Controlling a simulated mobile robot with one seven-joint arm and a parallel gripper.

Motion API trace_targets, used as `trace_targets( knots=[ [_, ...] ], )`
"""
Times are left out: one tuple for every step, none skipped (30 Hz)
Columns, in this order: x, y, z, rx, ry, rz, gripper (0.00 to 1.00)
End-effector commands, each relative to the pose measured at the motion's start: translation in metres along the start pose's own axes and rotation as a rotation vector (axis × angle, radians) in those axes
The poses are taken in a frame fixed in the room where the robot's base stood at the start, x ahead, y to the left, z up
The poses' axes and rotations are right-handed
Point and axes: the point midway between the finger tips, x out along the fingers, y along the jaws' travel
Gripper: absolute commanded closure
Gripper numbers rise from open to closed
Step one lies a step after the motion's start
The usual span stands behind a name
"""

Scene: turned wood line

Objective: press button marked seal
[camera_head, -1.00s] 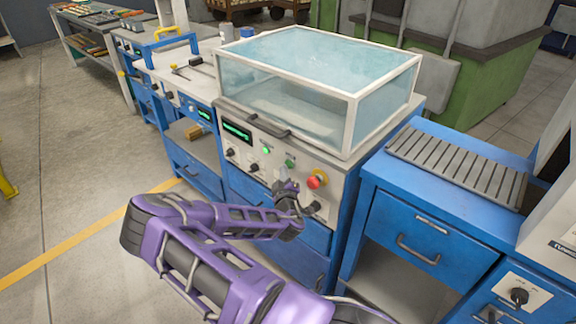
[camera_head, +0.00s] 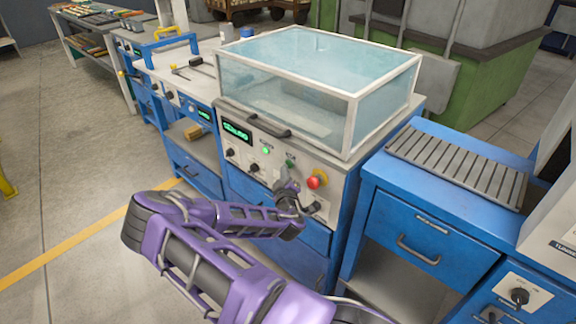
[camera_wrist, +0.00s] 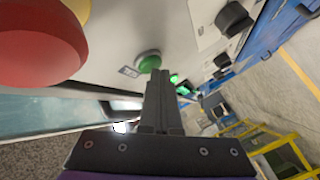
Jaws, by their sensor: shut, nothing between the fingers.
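The machine's front panel (camera_head: 243,162) is light grey. It has a green button (camera_head: 290,163) below a small label too small to read in the head view. My gripper (camera_head: 289,184) is shut and empty in front of the panel, just below the button in the head view. In the wrist view its closed fingertips (camera_wrist: 163,76) point at the panel close beside the button. I cannot tell whether they touch it.
A red mushroom knob (camera_head: 317,179) sticks out right of the button. A lit green lamp (camera_head: 265,149), black knobs (camera_head: 230,153) and a green display (camera_head: 236,132) are to the left. A clear-walled cover (camera_head: 320,80) stands above. A blue workbench (camera_head: 420,227) stands at right.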

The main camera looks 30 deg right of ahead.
Motion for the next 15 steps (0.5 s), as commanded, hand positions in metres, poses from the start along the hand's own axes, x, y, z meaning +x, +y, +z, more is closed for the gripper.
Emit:
trace_targets(
  knots=[
    [-0.002,-0.0014,-0.0013,0.0,0.0,0.0,1.0],
    [-0.0032,-0.0022,-0.0021,0.0,0.0,0.0,1.0],
    [-0.0047,-0.0035,-0.0032,-0.001,0.0,0.0,1.0],
    [-0.0058,-0.0044,-0.0041,-0.001,0.0,-0.001,1.0],
    [-0.0067,-0.0052,-0.0048,-0.001,0.0,-0.001,1.0],
    [-0.0078,-0.0059,-0.0055,-0.001,0.0,-0.001,1.0],
    [-0.0083,-0.0062,-0.0057,-0.001,0.0,-0.001,1.0],
    [-0.0086,-0.0064,-0.0059,-0.001,0.0,-0.001,1.0],
    [-0.0087,-0.0064,-0.0059,-0.001,0.0,-0.001,1.0],
    [-0.0087,-0.0064,-0.0059,-0.001,0.0,-0.001,1.0],
    [-0.0087,-0.0063,-0.0058,-0.001,0.0,-0.001,1.0],
    [-0.0086,-0.0063,-0.0058,-0.001,0.0,-0.001,1.0],
    [-0.0086,-0.0063,-0.0059,0.0,0.0,-0.001,1.0],
    [-0.0086,-0.0063,-0.0058,0.0,0.0,-0.001,1.0],
    [-0.0086,-0.0063,-0.0059,0.0,0.0,-0.001,1.0]
  ],
)
